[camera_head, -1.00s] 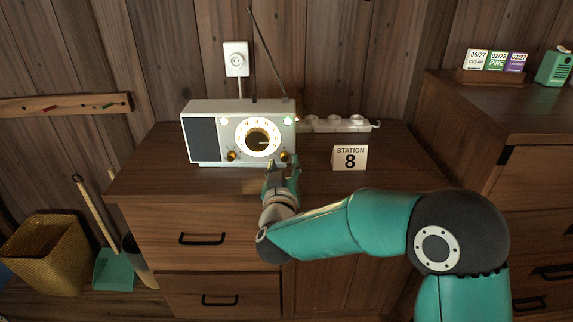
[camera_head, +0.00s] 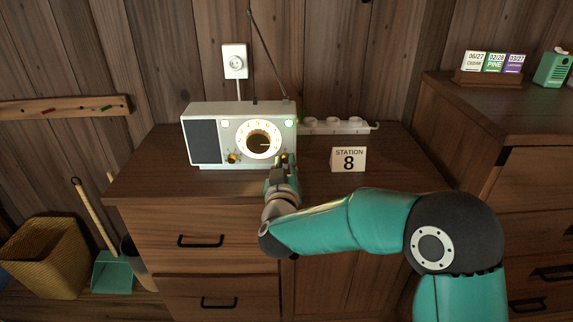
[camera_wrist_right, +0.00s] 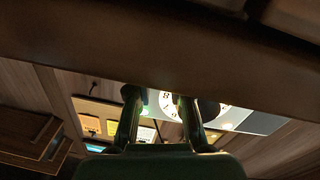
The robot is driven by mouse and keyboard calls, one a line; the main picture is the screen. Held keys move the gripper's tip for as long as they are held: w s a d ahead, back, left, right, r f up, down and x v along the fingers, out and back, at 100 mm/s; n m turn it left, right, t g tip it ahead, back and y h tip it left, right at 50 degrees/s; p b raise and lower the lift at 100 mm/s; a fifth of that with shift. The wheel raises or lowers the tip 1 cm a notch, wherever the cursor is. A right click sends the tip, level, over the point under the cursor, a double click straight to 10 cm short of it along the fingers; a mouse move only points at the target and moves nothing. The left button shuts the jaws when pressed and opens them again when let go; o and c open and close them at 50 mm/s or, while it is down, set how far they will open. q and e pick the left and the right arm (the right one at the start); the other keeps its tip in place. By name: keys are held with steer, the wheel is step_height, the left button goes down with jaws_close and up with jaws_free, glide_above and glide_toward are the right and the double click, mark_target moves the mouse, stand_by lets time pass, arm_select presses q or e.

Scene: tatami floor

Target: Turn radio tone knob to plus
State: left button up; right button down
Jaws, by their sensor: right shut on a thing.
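The white radio (camera_head: 240,112) stands on the dark wooden cabinet, with a grey speaker grille on its left and a lit round dial (camera_head: 270,128) around a large dark and gold knob (camera_head: 257,141). A small gold knob (camera_head: 232,158) sits at the lower left of the dial. My right gripper (camera_head: 283,161) is at the radio's lower right front, shut on the small right knob, which its fingers mostly hide. In the right wrist view, the two fingers (camera_wrist_right: 160,98) reach toward the radio face, with part of the lit dial (camera_wrist_right: 166,101) between them. My left gripper is not in view.
The cabinet top (camera_head: 410,168) is clear farther right. The thin antenna (camera_head: 268,50) rises behind the radio.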

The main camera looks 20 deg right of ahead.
steer(key=shift+w+a, duration=0.1)
steer(key=shift+a, duration=0.3)
steer(key=shift+m+b, duration=0.65)
steer(key=shift+m, duration=0.25)
steer(key=m+b, duration=0.4)
steer(key=m, duration=0.3)
steer(key=shift+f, duration=0.1)
steer(key=m+b, duration=0.3)
steer(key=m, duration=0.2)
steer(key=shift+d+y+b, duration=0.15)
steer(key=shift+y+b, duration=0.2)
steer(key=shift+y, duration=0.05)
steer(key=shift+m+b, duration=1.1)
steer(key=shift+m, duration=0.8)
steer(key=c, duration=1)
jaws_free()
steer(key=shift+c, duration=0.2)
